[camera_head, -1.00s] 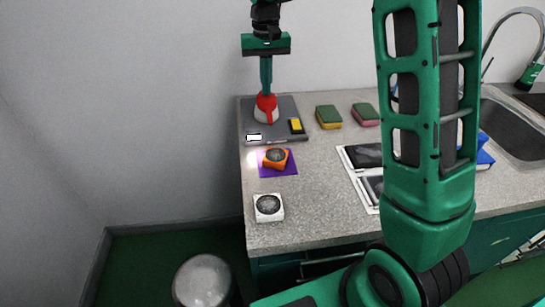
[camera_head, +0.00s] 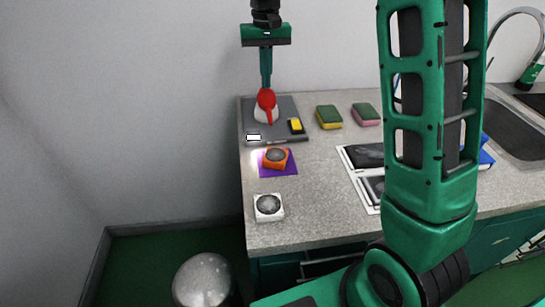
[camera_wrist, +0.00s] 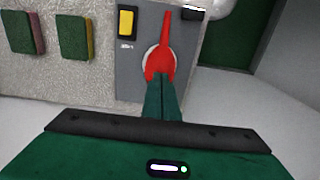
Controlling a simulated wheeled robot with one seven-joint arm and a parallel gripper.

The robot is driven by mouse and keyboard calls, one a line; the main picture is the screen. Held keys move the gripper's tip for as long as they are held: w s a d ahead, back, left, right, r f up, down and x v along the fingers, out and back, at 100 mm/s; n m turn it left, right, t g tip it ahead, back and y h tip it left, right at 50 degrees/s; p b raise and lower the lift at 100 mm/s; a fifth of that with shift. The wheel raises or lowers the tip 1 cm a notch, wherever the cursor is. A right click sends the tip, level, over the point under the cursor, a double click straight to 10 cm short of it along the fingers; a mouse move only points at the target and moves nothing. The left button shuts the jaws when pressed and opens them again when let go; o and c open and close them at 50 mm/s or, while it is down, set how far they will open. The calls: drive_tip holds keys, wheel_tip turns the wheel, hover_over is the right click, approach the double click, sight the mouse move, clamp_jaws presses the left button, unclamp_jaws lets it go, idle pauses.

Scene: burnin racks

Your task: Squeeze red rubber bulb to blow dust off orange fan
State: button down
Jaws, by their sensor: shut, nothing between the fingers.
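The red rubber bulb (camera_head: 266,97) sits on a pale cone-shaped base on the dark grey pad, with its red nozzle pointing towards the front. In the wrist view the bulb (camera_wrist: 158,62) lies just beyond my fingertips. My gripper (camera_head: 265,86) points straight down at the top of the bulb, its fingers together and not around it. Whether the tips still touch the bulb I cannot tell. The orange fan (camera_head: 275,158) lies in front of the pad on a purple mat (camera_head: 289,171). Dust on it is too small to make out.
A white fan (camera_head: 268,207) lies nearer the counter's front. A yellow-and-black item (camera_head: 296,126) is on the grey pad (camera_head: 285,106). Two sponges (camera_head: 328,117) (camera_head: 365,114) lie to the right. A framed panel (camera_head: 362,155) and a sink (camera_head: 518,125) are further right.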

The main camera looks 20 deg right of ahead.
drive_tip(key=shift+f, duration=0.1)
drive_tip(key=shift+f, duration=1.45)
drive_tip(key=shift+r, duration=1.55)
drive_tip(key=shift+r, duration=2.55)
